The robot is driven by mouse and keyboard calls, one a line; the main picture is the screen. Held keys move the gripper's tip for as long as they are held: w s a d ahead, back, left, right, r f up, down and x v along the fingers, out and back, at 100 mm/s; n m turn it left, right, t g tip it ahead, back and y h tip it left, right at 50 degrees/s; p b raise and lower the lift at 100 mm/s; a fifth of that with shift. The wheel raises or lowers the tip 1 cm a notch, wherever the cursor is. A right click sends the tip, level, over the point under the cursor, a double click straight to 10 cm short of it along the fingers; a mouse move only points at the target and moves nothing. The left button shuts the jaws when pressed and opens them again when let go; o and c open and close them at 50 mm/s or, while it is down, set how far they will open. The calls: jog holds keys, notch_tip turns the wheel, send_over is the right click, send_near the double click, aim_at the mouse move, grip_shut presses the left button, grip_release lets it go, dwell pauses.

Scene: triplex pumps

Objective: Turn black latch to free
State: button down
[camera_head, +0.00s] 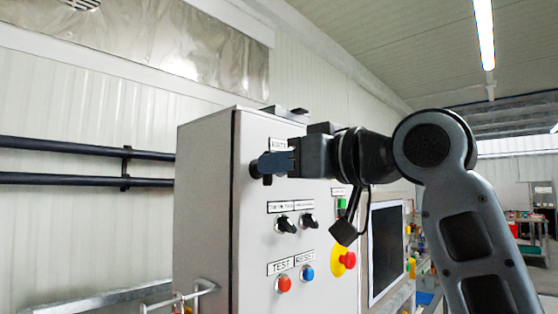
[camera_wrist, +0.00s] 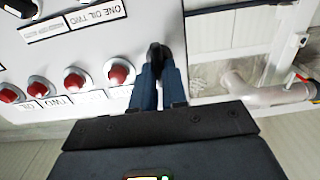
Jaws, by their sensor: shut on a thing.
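The black latch (camera_wrist: 157,52) sits at the edge of the grey control cabinet's front panel (camera_head: 252,235). My gripper (camera_head: 263,165) reaches in from the right to the upper left of that panel. In the wrist view its two blue fingers (camera_wrist: 158,72) are shut on the latch, one on each side. The far end of the latch shows past the fingertips. The rest is hidden between them. In the head view the fingers cover most of the latch, and its exact angle cannot be told.
Below my gripper are two black selector knobs (camera_head: 287,225), a red TEST button (camera_head: 284,284), a blue RESET button (camera_head: 307,273) and a red emergency stop (camera_head: 347,260). A dark screen (camera_head: 385,246) stands to the right. Pipes (camera_wrist: 265,94) show beside the panel in the wrist view.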

jog(key=c, duration=1.2)
grip_release()
jog(key=shift+o, duration=0.2)
jog(key=b+v, duration=0.2)
jog(key=v, duration=0.5)
jog(key=shift+s+d, duration=0.25)
jog(key=shift+d, duration=0.1)
